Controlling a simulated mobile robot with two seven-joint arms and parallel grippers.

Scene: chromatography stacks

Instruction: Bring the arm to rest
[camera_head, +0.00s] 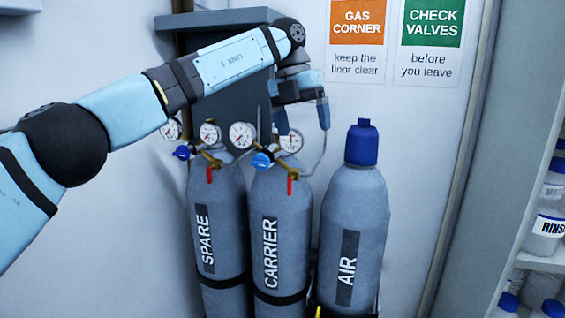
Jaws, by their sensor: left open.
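My left arm comes in from the left and reaches across above the gas cylinders. My left gripper (303,116) points down with its fingers apart, near the gauges of the CARRIER cylinder (288,228). I cannot tell whether a finger touches the regulator. A blue valve knob (262,160) sits below and left of the fingers. The SPARE cylinder (231,230) stands to the left, with its own gauges and blue knob (182,152). The AIR cylinder (370,215), with a blue cap (362,143), stands to the right of the gripper. My right gripper does not show.
A grey bracket or shelf (215,18) is on the wall behind my arm. Two signs, GAS CORNER (357,40) and CHECK VALVES (432,42), hang on the wall. A shelf (545,262) with bottles (548,225) is at the right.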

